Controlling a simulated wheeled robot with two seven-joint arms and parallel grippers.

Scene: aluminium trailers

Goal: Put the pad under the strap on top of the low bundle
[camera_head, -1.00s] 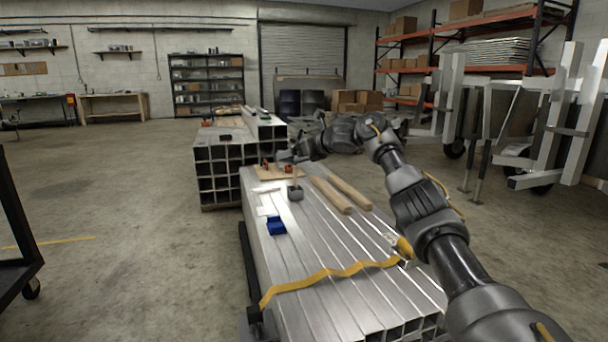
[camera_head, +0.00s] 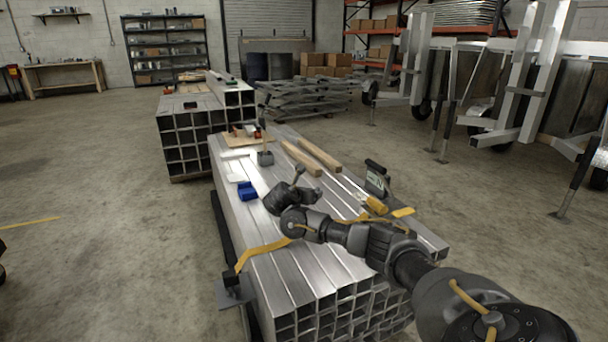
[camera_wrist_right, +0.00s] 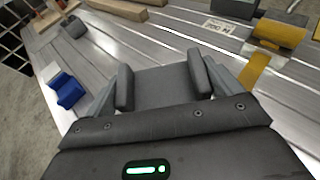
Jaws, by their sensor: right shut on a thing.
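The low bundle (camera_head: 292,270) of aluminium tubes is nearest me. A yellow strap (camera_head: 262,250) crosses its top; my right arm hides its middle. The strap's right part shows in the right wrist view (camera_wrist_right: 255,68). My right gripper (camera_head: 284,197) is over the bundle top, beyond the strap. In the wrist view its fingers (camera_wrist_right: 160,72) stand apart on either side of a flat matt grey piece, apparently the pad (camera_wrist_right: 162,88), and are shut on it. I cannot tell whether the pad touches the tubes. My left gripper is not in view.
A blue block (camera_head: 247,191) lies left of my right gripper. A mallet (camera_head: 265,157) and wooden bars (camera_head: 318,155) lie farther back. A taller bundle (camera_head: 190,140) stands behind.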

